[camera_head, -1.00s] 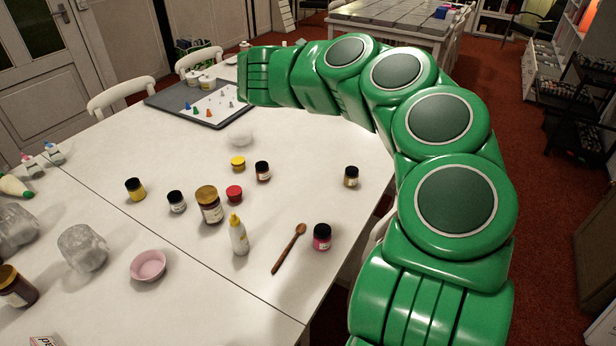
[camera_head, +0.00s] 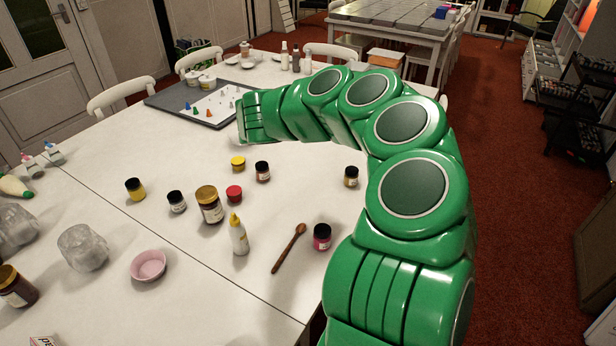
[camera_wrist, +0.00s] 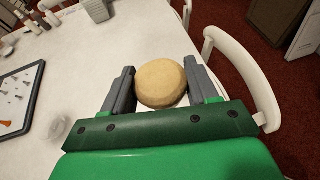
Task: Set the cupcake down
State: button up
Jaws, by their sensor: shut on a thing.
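The cupcake (camera_wrist: 161,84) shows in the wrist view as a round, tan, smooth-topped thing. My gripper (camera_wrist: 159,68) is shut on it, with one grey finger at its left and one at its right. The white table (camera_wrist: 125,45) lies beneath and beyond it. I cannot tell whether the cupcake touches the table. In the head view my green arm reaches over the far part of the white table (camera_head: 150,225). The cupcake and the gripper fingers are hidden there.
A white chair (camera_wrist: 240,62) stands right of the cupcake, by the table edge. A dark tray (camera_head: 212,121) with small coloured pieces lies at the far left. Several jars, a glue bottle (camera_head: 238,235), a wooden spoon (camera_head: 289,248) and a pink bowl (camera_head: 148,265) occupy the nearer table.

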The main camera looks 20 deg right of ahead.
notch_tip(320, 180, down, 16)
send_over(308, 176)
jog(key=shift+s+f, duration=0.15)
jog(key=shift+f, duration=2.25)
jog(key=shift+s+f, duration=0.15)
jog(key=shift+f, duration=2.25)
jog(key=shift+f, duration=0.1)
jog(key=shift+w+f, duration=0.35)
jog(key=shift+f, duration=1.4)
jog(key=shift+f, duration=0.1)
jog(key=o, duration=1.1)
jog(key=shift+f, duration=0.1)
jog(key=shift+c, duration=0.2)
